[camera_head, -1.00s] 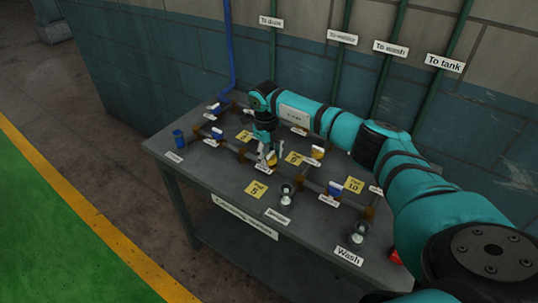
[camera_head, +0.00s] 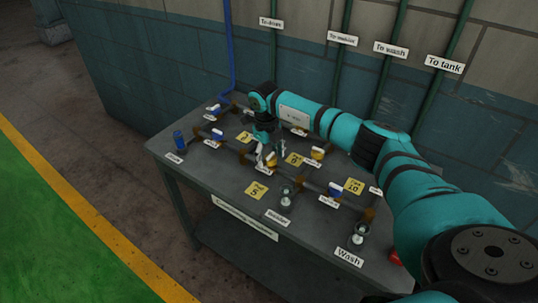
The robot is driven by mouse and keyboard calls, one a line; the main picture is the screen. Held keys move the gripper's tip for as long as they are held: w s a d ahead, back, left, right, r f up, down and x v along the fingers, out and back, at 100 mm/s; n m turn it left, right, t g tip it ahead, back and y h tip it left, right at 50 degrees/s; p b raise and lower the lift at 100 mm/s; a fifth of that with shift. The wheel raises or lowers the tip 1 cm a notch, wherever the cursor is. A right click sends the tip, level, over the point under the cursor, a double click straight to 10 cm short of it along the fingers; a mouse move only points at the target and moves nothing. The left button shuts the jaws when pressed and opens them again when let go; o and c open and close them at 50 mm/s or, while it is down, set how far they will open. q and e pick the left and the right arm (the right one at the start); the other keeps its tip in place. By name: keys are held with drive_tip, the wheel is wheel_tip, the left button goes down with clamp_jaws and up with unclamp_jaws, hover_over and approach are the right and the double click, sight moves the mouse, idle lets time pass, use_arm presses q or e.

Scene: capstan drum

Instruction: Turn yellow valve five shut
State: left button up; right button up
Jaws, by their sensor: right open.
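A yellow valve handle (camera_head: 271,159) sits on the pipework of the grey table, right at my right gripper. My right gripper (camera_head: 264,163) points down at this valve with its fingers open beside the handle; whether they touch it I cannot tell. The gripper hides part of the valve and its pipe. A second yellow valve (camera_head: 317,153) stands further right. A yellow tag reading 5 (camera_head: 256,190) lies in front of the gripper. My left gripper is not in view.
Blue valves (camera_head: 217,134) and a blue cup-like part (camera_head: 179,139) are at the left. Glass cups (camera_head: 286,196) stand near the front edge. A red part (camera_head: 395,257) is at the right. The wall with labelled pipes (camera_head: 340,90) rises behind the table (camera_head: 215,185).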

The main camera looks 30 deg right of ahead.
sight(267, 158)
drive_tip(key=shift+r, duration=0.1)
wheel_tip(267, 158, up, 12)
drive_tip(key=shift+a, duration=0.45)
drive_tip(key=shift+s+f, duration=0.1)
drive_tip(key=shift+f, duration=0.1)
